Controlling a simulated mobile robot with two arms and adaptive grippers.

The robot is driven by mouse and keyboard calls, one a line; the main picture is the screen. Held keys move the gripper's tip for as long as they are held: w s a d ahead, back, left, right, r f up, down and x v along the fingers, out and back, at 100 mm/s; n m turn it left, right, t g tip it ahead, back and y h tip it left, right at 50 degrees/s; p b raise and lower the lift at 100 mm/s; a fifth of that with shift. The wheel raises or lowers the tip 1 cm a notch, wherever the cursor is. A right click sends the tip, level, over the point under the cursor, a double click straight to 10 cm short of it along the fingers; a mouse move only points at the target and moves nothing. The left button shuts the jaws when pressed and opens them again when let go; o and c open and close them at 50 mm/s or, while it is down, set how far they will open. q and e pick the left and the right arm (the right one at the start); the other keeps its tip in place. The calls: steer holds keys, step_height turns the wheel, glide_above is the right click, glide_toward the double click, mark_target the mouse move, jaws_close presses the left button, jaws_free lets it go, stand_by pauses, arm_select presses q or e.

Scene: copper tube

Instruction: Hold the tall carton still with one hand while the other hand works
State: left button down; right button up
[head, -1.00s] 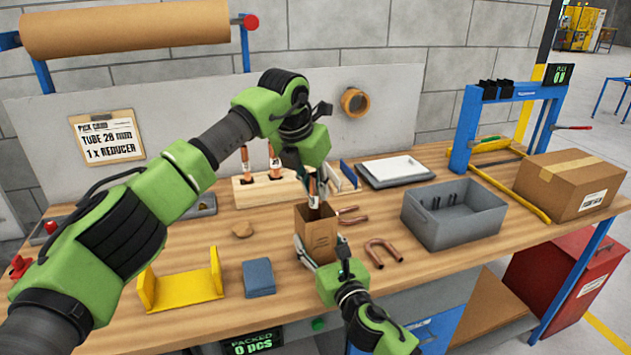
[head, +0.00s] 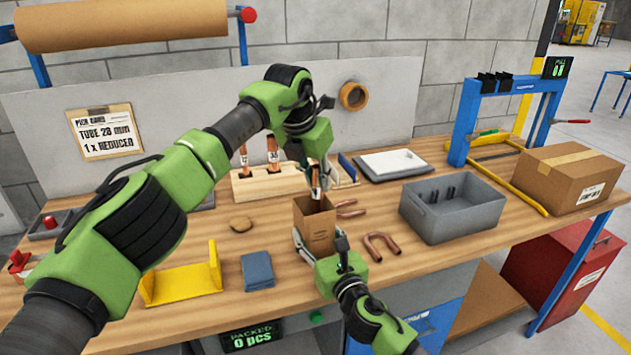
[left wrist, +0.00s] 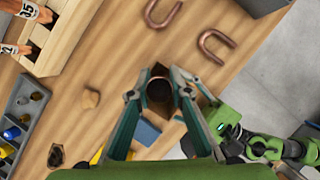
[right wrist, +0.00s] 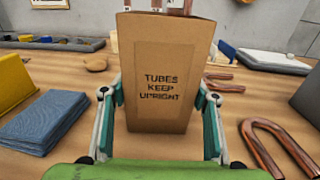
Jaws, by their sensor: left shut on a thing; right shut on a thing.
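The tall brown carton (head: 319,228) stands open-topped on the bench. Its front reads "TUBES KEEP UPRIGHT" in the right wrist view (right wrist: 160,85). My right gripper (head: 318,246) is shut on the carton low down, one finger on each side. My left gripper (head: 314,180) is above the carton, shut on an upright copper tube (head: 316,190). The tube's lower end is at the carton's mouth; I cannot tell how far inside it is. The left wrist view looks down on the tube's round end (left wrist: 159,89) between the fingers, with the carton mostly hidden beneath.
A wooden rack (head: 255,186) with copper tubes stands behind. U-shaped copper bends (head: 382,247) lie right of the carton, before a grey bin (head: 452,220). A blue-grey cloth stack (head: 257,270) and yellow bracket (head: 183,285) are left. A cardboard box (head: 568,178) stands far right.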

arm_select(q)
steer(key=shift+w+d, duration=0.1)
steer(key=shift+w, duration=0.05)
arm_select(e)
steer(key=shift+f, duration=0.1)
arm_select(q)
steer(key=c, duration=1.8)
jaws_free()
steer(key=v, duration=1.2)
arm_select(e)
steer(key=o, duration=1.2)
